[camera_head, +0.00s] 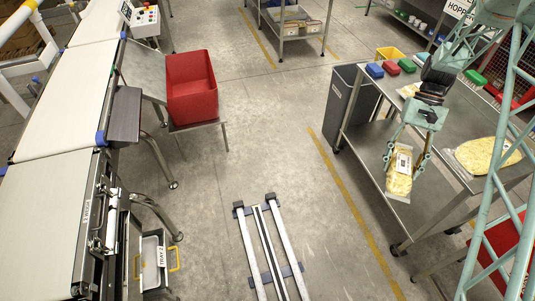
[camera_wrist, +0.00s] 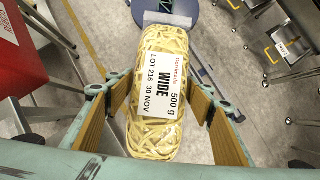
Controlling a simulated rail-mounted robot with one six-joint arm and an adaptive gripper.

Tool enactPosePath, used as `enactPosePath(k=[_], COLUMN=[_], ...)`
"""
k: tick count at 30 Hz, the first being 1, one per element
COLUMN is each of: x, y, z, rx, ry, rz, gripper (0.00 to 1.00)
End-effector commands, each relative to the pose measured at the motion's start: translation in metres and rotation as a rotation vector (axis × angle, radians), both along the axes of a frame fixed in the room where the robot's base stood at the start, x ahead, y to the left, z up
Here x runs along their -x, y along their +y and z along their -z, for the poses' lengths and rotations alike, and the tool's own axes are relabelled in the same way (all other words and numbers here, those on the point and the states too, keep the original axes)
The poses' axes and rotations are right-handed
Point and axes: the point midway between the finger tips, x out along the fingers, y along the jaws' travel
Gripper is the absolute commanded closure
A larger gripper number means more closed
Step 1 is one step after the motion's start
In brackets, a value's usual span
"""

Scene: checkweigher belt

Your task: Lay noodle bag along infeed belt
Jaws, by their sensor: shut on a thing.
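The noodle bag (camera_head: 398,183), clear with pale yellow noodles and a white label, is held by my gripper (camera_head: 405,158) at the right, over the steel table's near-left edge. In the wrist view the noodle bag (camera_wrist: 162,52) lies lengthwise between the two tan-padded fingers of my gripper (camera_wrist: 160,98), which press on its sides. Its label reads "WIDE", "500 g", "LOT 216", "30 NOV". The conveyor line is at the far left, well away from the bag, with white belt sections (camera_head: 68,98) and a greenish one (camera_head: 40,205). I cannot tell which is the infeed.
Another noodle bag (camera_head: 482,155) lies on the steel table (camera_head: 365,138). A grey bin (camera_head: 345,100) stands beside the table. A red crate (camera_head: 190,88) on a stand is near the belts. Rails (camera_head: 265,245) run along the floor. Open floor lies between table and conveyor.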

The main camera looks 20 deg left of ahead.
Motion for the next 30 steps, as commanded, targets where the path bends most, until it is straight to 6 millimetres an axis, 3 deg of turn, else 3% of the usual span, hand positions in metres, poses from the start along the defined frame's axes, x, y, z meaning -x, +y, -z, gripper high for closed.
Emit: enactPosePath(k=[3, 12, 30], x=[0.000, 0.000, 0.000], y=[0.000, 0.000, 0.000], z=[-0.017, -0.036, -0.039], rx=[0.000, 0.000, 0.000], ry=[0.000, 0.000, 0.000], rz=[0.000, 0.000, 0.000], gripper=[0.69, 0.69, 0.69])
